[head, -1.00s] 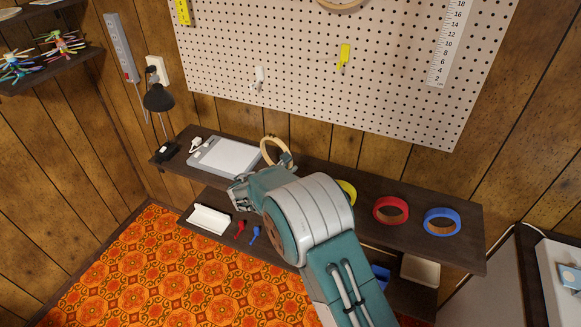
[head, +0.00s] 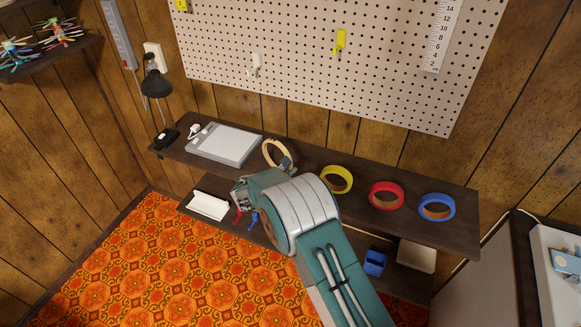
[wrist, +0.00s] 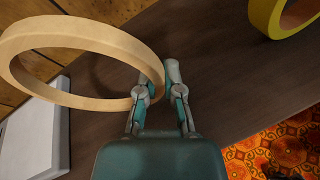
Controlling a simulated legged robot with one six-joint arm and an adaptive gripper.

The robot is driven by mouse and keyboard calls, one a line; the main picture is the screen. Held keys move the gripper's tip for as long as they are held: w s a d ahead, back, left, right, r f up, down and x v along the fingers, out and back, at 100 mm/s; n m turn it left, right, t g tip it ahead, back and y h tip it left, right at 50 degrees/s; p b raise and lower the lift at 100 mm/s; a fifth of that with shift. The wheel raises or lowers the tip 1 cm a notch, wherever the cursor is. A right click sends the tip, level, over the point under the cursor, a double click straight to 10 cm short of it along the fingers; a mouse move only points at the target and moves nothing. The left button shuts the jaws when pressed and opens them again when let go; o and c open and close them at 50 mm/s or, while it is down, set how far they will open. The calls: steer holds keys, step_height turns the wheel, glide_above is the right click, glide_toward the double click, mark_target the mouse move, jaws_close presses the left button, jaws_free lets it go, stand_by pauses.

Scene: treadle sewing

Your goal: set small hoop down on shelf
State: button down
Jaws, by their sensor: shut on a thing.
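The small hoop (head: 279,153) is a pale wooden ring, tilted up on its edge above the upper shelf (head: 308,174). My gripper (head: 287,163) is shut on the hoop's near rim. In the wrist view the hoop (wrist: 92,30) extends to the left of my gripper (wrist: 160,80), with its rim at the fingers. The dark wooden shelf (wrist: 215,70) lies below it. I cannot tell whether the hoop touches the shelf.
A grey-white flat device (head: 223,143) lies left of the hoop. A pegboard (head: 330,60) hangs behind. Bare shelf lies around the hoop.

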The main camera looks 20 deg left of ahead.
steer(key=shift+a+f, duration=0.2)
steer(key=shift+a, duration=0.45)
steer(key=shift+d, duration=0.6)
steer(key=shift+f, duration=0.15)
steer(key=c, duration=0.7)
jaws_free()
steer(key=shift+a+f, duration=0.15)
steer(key=shift+a, duration=0.25)
steer(key=shift+s+r, duration=0.2)
steer(key=shift+s, duration=0.05)
steer(key=v, duration=1.1)
steer(key=shift+s+a+f, duration=0.1)
steer(key=shift+s+a, duration=0.05)
steer(key=shift+s, duration=0.05)
